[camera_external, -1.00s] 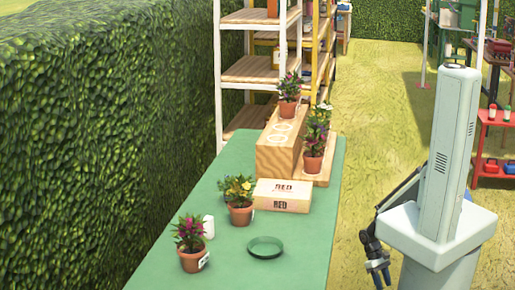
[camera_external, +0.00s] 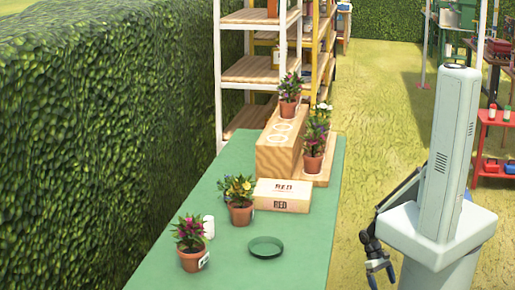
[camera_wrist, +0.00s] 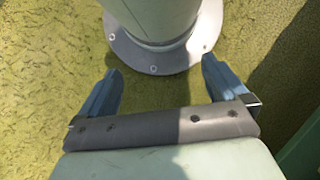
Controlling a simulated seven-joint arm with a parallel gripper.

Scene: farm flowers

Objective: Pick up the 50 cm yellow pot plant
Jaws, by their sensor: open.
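My gripper (camera_external: 381,279) hangs beside my base, off the table's right side and well apart from the plant. In the wrist view my gripper (camera_wrist: 160,87) has its two fingers spread with nothing between them. The wrist view shows no plant.
The green table (camera_external: 310,240) also bears a magenta-flowered pot (camera_external: 192,259), a green saucer (camera_external: 266,247), a small wooden box (camera_external: 283,196), a tall wooden box (camera_external: 279,150) and more potted plants behind. A hedge (camera_external: 80,150) runs along the left. The table's right front is clear.

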